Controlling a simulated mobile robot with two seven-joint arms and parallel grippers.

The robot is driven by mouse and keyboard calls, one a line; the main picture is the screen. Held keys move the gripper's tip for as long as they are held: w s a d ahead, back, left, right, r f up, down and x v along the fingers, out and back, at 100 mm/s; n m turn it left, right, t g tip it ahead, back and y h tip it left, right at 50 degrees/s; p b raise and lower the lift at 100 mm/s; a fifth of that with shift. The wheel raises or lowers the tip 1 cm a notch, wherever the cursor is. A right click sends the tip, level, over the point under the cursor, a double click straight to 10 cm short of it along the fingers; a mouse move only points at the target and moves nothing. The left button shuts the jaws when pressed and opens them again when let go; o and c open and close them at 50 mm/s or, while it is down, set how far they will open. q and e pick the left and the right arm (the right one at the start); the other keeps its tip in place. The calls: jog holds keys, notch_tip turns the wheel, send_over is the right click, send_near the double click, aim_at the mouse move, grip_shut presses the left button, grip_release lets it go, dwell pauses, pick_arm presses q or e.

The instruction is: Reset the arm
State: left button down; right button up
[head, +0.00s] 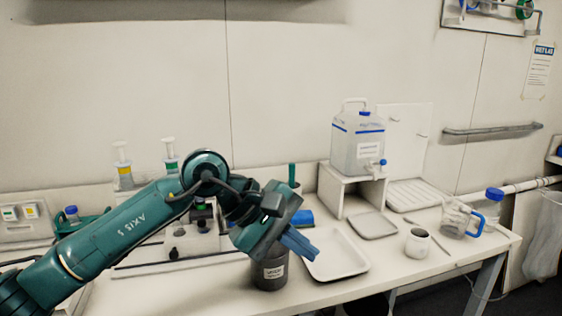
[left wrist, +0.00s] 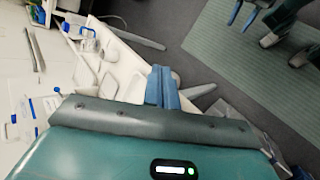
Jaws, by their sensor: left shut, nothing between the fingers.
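My left arm comes in from the left in the head view, green, reaching over the bench. My left gripper (head: 299,243) has blue fingers that are shut together with nothing between them. It points right and down, above and beside a dark labelled jar (head: 270,272) and near the left edge of a white tray (head: 335,256). In the left wrist view the blue fingers (left wrist: 161,88) are pressed together, with the bench edge and dark floor beyond. My right gripper is not in view in the head view.
A water container with a blue tap (head: 358,142) stands on a white stand. A grey tray (head: 372,225) lies behind. The bench's front right is fairly clear.

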pick_arm(q)
jog(key=s+d+n+g+h, duration=0.2)
jog(key=s+d+n+h, duration=0.3)
jog(key=n+h, duration=0.7)
jog(key=w+a+f+m+t+y, duration=0.1)
jog(key=a+f+m+t+y, duration=0.55)
jog(key=m, duration=1.15)
jog(key=w+a+f+m+t+y, duration=0.2)
jog(key=a+f+m+t+y, duration=0.2)
jog(key=a+f+m+t, duration=1)
jog(key=s+a+f+n+g+y, duration=0.2)
jog(key=s+f+n+g+y, duration=0.5)
jog(key=s+f+n, duration=0.4)
jog(key=s+f+g, duration=0.1)
jog(key=s+f, duration=0.3)
jog(key=f, duration=0.1)
jog(key=shift+s+a+g, duration=0.25)
jog(key=shift+g, duration=0.1)
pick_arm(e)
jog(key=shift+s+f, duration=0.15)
pick_arm(q)
jog(key=shift+y, duration=0.25)
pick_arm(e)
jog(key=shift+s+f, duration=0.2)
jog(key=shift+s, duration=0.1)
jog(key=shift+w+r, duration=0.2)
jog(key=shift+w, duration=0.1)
